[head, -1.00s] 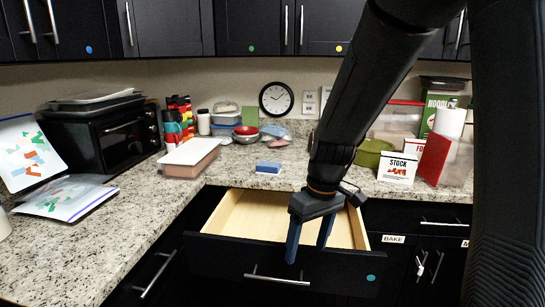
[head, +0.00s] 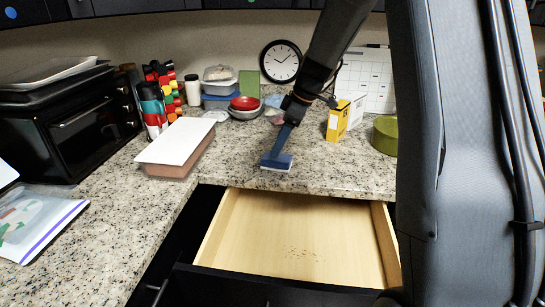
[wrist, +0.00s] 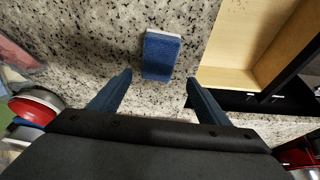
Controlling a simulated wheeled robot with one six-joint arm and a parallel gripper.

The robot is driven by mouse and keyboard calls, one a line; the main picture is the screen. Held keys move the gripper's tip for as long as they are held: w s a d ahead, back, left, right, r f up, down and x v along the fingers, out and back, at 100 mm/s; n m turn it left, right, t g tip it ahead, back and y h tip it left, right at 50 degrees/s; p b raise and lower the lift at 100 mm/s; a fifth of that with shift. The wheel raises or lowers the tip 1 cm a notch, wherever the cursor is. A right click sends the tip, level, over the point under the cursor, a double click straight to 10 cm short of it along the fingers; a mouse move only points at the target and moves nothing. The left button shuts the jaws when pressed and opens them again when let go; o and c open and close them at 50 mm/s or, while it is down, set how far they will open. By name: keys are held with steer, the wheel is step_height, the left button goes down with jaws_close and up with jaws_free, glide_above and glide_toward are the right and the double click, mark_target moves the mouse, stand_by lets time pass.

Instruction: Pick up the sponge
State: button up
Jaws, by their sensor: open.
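The blue sponge (head: 277,162) with a pale underside lies on the speckled counter, just behind the open drawer. In the wrist view the sponge (wrist: 161,56) sits ahead of the fingertips, roughly between their lines. My gripper (wrist: 158,82) is open, with its blue fingers apart and nothing between them. In the head view my gripper (head: 273,148) reaches down right at the sponge, and a finger overlaps it there. I cannot tell from that view whether they touch.
The open, empty wooden drawer (head: 290,235) is in front of the sponge. A white-lidded container (head: 178,146) stands to the left. Red and grey bowls (head: 245,106) are behind. A yellow box (head: 338,122) and a green pot (head: 385,135) stand to the right.

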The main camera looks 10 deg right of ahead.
mark_target(279, 156)
steer(key=shift+d+f+p, duration=0.3)
steer(key=shift+d+f, duration=0.3)
steer(key=shift+f, duration=0.15)
steer(key=shift+p+x, duration=1.1)
steer(key=shift+x, duration=1.3)
steer(key=shift+d+f, duration=0.1)
steer(key=shift+d, duration=0.05)
steer(key=c, duration=1.1)
steer(key=shift+r+b, duration=1.6)
steer(key=shift+r, duration=3.5)
steer(key=shift+c, duration=0.2)
